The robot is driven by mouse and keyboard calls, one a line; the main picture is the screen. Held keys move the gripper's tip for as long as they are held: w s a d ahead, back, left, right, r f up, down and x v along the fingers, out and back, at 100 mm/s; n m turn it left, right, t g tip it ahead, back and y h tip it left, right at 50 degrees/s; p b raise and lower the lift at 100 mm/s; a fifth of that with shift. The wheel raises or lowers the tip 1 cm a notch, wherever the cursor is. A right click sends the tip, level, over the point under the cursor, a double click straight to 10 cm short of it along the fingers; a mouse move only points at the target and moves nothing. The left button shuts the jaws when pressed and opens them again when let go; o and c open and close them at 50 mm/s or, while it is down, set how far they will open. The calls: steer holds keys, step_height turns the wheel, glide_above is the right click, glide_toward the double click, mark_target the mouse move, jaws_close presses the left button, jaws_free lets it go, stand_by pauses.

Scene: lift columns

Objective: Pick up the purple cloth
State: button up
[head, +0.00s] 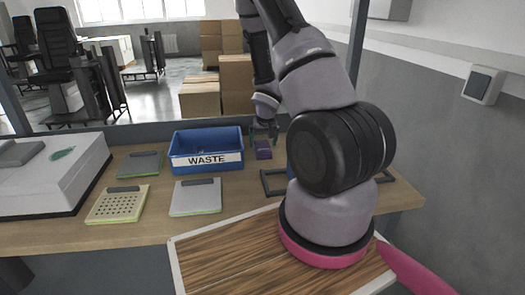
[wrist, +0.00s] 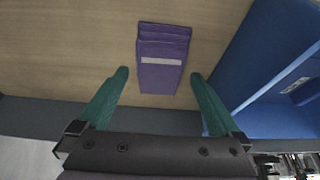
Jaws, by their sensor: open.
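The purple cloth (head: 263,150) lies folded on the wooden table, just right of the blue bin in the head view. In the wrist view the purple cloth (wrist: 162,75) shows as a folded stack with a pale strip across it. My gripper (head: 264,132) is over the back part of the table near the cloth. In the wrist view my gripper (wrist: 158,75) has its two green fingers spread apart, one toward each side of the cloth's near end. Nothing is held between them. I cannot tell the exact height of the fingertips above the table.
The blue bin (head: 206,150) marked WASTE stands close beside the cloth; its wall also shows in the wrist view (wrist: 262,55). A dark frame (head: 272,183) lies partly behind my arm. Flat devices (head: 195,198) and a white box (head: 50,172) occupy the table's left.

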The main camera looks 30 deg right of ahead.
mark_target(263, 147)
steer(key=shift+x, duration=1.25)
steer(key=c, duration=1.1)
steer(key=shift+r, duration=5)
